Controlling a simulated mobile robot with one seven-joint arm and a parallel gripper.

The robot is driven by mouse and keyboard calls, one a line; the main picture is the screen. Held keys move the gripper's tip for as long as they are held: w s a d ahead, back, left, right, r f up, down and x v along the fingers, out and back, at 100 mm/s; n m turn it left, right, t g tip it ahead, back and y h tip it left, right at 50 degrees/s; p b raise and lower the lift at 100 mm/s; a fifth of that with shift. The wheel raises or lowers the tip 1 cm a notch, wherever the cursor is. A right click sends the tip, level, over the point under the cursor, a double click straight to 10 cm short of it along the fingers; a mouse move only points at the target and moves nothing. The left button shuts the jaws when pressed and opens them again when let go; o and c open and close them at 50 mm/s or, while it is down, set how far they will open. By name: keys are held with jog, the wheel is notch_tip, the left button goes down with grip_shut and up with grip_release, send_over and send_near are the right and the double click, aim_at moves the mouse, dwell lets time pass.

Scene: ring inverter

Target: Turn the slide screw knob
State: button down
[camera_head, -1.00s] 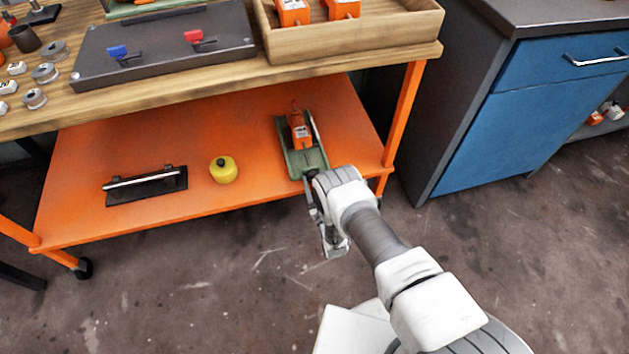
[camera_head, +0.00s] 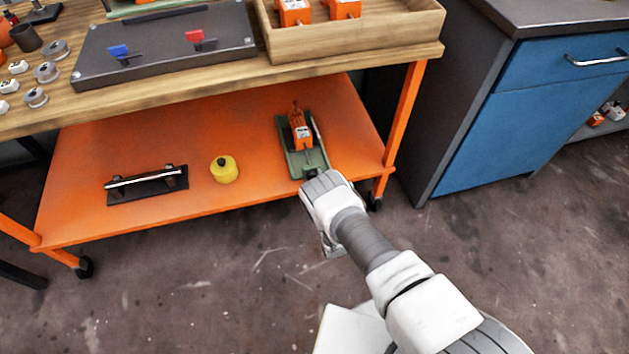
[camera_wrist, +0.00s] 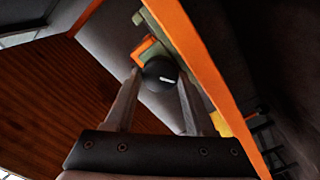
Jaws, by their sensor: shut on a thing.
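The slide (camera_head: 291,162) is a green base on the orange lower shelf, with an orange block (camera_head: 302,135) standing on it. The slide's knob (camera_wrist: 160,70) is round and black with a short white mark on its face. In the wrist view it sits between the two fingers of my gripper (camera_wrist: 160,79), which is shut on it. Part of the green base (camera_wrist: 165,35) shows behind the knob. In the head view my wrist is at the slide's near end and hides the knob and fingertips.
The orange shelf (camera_head: 250,130) also carries a yellow round pot (camera_head: 224,170) and a black plate with a bar handle (camera_head: 146,184). The wooden bench top (camera_head: 300,68) is above. A blue-fronted cabinet (camera_head: 540,130) stands to the right. The floor in front is clear.

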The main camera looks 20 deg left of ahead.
dwell(0.3)
jog(key=shift+c, duration=1.2)
grip_release()
